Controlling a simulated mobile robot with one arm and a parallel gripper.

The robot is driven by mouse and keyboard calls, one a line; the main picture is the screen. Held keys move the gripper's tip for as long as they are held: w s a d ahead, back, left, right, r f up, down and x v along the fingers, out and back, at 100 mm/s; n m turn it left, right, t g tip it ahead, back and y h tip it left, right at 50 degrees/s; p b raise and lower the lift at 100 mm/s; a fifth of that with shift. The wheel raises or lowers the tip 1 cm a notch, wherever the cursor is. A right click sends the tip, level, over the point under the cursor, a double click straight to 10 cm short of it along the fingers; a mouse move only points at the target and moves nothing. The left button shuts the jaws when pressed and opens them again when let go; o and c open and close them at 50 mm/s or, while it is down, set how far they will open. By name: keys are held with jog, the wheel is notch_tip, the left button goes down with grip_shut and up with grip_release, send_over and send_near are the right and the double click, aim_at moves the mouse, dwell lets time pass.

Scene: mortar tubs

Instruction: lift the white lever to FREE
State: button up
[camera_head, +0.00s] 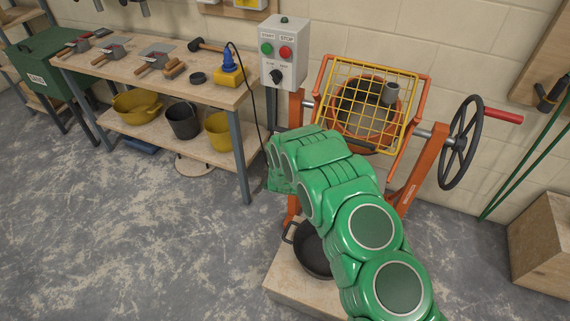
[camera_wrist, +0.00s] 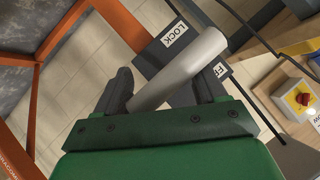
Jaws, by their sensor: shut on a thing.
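The white lever (camera_wrist: 182,68) is a pale round bar that slants across the middle of the wrist view. My gripper (camera_wrist: 163,88) has its two dark fingers on either side of the lever and is shut on it. A dark plate with a LOCK label (camera_wrist: 174,33) is above the lever. A second white label (camera_wrist: 221,70), partly hidden and hard to read, is to its right. In the head view my green arm covers the lever and the fingers; the mixer with an orange frame (camera_head: 431,160) and yellow grid guard (camera_head: 372,82) stands behind it.
A control box (camera_head: 284,52) with green and red buttons stands left of the mixer. A handwheel (camera_head: 462,142) is at its right. A black tub (camera_head: 316,252) stands below my arm. A workbench (camera_head: 130,75) with tools is at the left. The floor in front is clear.

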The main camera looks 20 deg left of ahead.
jog(key=shift+s+a+r, duration=0.15)
jog(key=shift+a, duration=0.25)
jog(key=shift+s+a+r, duration=0.1)
jog(key=shift+a+r, duration=0.05)
jog(key=shift+a, duration=0.25)
jog(key=o, duration=1.3)
jog(key=shift+o, duration=0.8)
jog(key=shift+d, duration=0.1)
jog(key=shift+d+f, duration=0.1)
jog(key=shift+d, duration=0.05)
jog(key=shift+w+d, duration=0.15)
jog(key=shift+d, duration=0.05)
jog(key=v, duration=0.7)
jog(key=shift+s+d, duration=0.2)
jog(key=shift+s, duration=0.1)
